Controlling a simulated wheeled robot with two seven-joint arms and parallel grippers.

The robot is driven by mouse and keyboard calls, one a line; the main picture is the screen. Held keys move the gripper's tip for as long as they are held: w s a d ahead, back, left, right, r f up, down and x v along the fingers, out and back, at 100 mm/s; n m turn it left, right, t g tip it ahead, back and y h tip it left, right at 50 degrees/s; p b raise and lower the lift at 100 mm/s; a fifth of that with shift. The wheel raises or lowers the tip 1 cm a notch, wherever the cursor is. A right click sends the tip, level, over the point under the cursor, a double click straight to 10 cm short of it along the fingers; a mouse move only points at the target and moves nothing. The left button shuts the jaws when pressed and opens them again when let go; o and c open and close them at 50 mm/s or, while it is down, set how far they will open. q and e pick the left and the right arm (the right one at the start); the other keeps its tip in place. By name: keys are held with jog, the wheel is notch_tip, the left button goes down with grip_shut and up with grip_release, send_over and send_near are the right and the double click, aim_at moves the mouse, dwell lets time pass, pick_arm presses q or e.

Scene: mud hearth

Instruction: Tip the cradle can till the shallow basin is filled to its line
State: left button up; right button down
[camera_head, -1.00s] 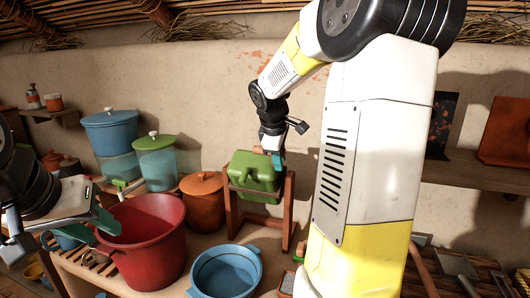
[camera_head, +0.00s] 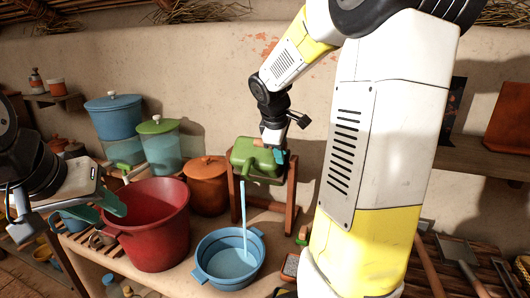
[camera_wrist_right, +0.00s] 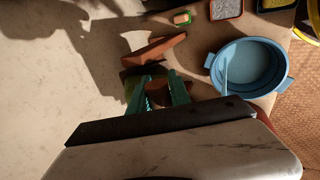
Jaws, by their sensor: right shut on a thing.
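The green cradle can (camera_head: 256,160) hangs tilted in its brown wooden frame (camera_head: 291,195) in the head view. A thin pale-blue stream (camera_head: 243,208) runs from it down into the blue shallow basin (camera_head: 216,281). The basin (camera_wrist_right: 287,91) also shows there. My left gripper (camera_head: 117,212) is at the left, its teal fingers apart, near the red pot.
A large red pot (camera_head: 155,240) stands left of the basin. A brown lidded pot (camera_head: 207,188), a green-lidded jar (camera_head: 160,150) and a blue-lidded container (camera_head: 115,122) stand behind. A grater-like item (camera_head: 290,266) lies right of the basin.

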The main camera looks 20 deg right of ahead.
jog(key=c, duration=1.2)
grip_release()
jog(key=v, duration=0.7)
jog(key=shift+r, duration=0.35)
jog(key=shift+s+a, duration=0.1)
jog(key=shift+c, duration=0.5)
